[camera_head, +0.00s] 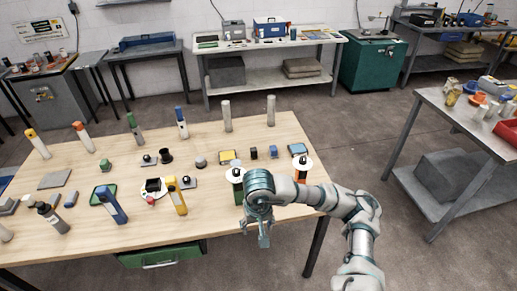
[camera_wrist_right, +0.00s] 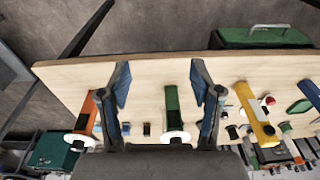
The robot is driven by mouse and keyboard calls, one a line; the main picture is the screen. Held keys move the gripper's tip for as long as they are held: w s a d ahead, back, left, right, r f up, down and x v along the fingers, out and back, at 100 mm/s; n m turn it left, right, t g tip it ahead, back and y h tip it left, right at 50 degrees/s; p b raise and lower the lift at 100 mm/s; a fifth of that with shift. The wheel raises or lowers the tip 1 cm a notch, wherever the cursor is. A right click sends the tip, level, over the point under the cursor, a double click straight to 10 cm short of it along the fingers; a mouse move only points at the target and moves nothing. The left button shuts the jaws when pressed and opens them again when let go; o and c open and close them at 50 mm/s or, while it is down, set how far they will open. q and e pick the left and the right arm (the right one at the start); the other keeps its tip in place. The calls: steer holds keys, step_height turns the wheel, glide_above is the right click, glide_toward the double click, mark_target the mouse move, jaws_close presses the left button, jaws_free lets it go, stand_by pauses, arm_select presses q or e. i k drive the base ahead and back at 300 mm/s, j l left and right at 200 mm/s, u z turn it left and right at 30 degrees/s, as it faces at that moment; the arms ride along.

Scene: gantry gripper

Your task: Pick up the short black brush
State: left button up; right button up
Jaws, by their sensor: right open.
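I cannot tell for sure which thing is the short black brush. Small dark things on the wooden table (camera_head: 110,238) include a black cylinder (camera_head: 166,157), a black piece on a white round plate (camera_head: 153,185) and a dark block (camera_head: 254,153). My right gripper (camera_head: 264,240) is open and empty at the table's near right edge. In the right wrist view its two fingers stand apart, with a green-handled tool with a white disc (camera_wrist_right: 172,105) showing between them. Whether they surround it is unclear. My left gripper is not in view.
An orange-handled tool with a white disc (camera_head: 301,174) stands to the right of my gripper. Yellow (camera_head: 178,197) and blue (camera_head: 112,205) upright tools stand to its left. Several upright cylinders and bottles line the back of the table. A side bench (camera_head: 455,120) stands at the right.

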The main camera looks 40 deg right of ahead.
mark_target(254, 151)
steer(key=i+l, duration=0.85)
steer(key=l, duration=0.25)
steer(key=i+l, duration=0.45)
steer(key=l, duration=0.1)
